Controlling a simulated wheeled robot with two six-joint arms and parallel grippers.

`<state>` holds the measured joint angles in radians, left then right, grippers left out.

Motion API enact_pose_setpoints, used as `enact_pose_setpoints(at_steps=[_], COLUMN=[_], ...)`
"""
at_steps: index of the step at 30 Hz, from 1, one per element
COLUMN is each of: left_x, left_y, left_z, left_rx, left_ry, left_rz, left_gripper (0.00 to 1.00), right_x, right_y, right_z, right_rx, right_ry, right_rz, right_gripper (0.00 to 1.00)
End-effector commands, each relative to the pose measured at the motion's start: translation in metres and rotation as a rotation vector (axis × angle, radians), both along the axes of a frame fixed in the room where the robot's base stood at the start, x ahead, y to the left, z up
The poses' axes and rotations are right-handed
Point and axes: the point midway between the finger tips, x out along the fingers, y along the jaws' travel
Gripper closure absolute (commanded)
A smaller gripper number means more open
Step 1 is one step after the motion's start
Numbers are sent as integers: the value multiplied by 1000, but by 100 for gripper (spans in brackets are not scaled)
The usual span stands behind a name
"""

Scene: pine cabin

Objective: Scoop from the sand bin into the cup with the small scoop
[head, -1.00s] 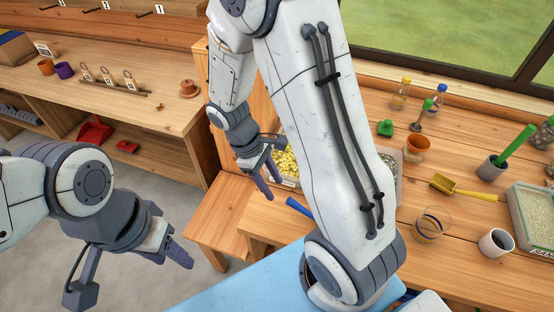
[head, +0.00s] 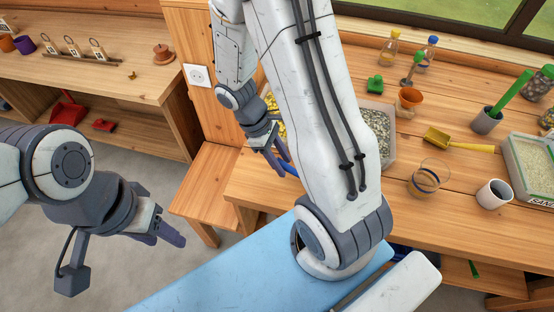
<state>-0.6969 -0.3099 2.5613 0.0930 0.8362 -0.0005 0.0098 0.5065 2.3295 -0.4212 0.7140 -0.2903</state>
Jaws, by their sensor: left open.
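A yellow scoop (head: 455,142) lies on the wooden bench at the right. The sand bin (head: 545,198), a pale tray of light sand with a partly cut-off label, stands at the right edge. A clear glass cup (head: 428,178) with a dark band stands in front of the scoop, and a white cup (head: 494,194) with dark contents stands right of it. My left gripper (head: 166,238) is open and empty over the floor, away from the bench.
A grey gravel bin (head: 389,118) and a bin of yellow pieces (head: 276,103) are partly hidden by my right arm.

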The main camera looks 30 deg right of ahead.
Motion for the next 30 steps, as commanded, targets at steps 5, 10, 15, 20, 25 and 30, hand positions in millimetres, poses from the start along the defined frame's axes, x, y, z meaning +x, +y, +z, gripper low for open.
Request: enact_pose_setpoints(at_steps=[5, 10, 15, 20, 25, 30], left_x=[0, 1, 0, 0, 0, 0], left_y=[0, 0, 0, 0, 0, 0], left_z=[3, 7, 25, 45, 62, 62], left_rx=[-1, -1, -1, -1, -1, -1], left_ry=[-2, -2, -2, -2, -2, -2], left_rz=[0, 0, 0, 0, 0, 0], left_gripper=[50, 50, 50, 50, 50, 50], right_x=[1, 1, 1, 1, 1, 1], right_y=[0, 0, 0, 0, 0, 0], right_z=[3, 7, 25, 46, 63, 63], right_rx=[-1, -1, -1, -1, -1, 0], right_ry=[-1, -1, -1, -1, -1, 0], right_rz=[0, 0, 0, 0, 0, 0], right_gripper=[100, 100, 100, 100, 100, 100])
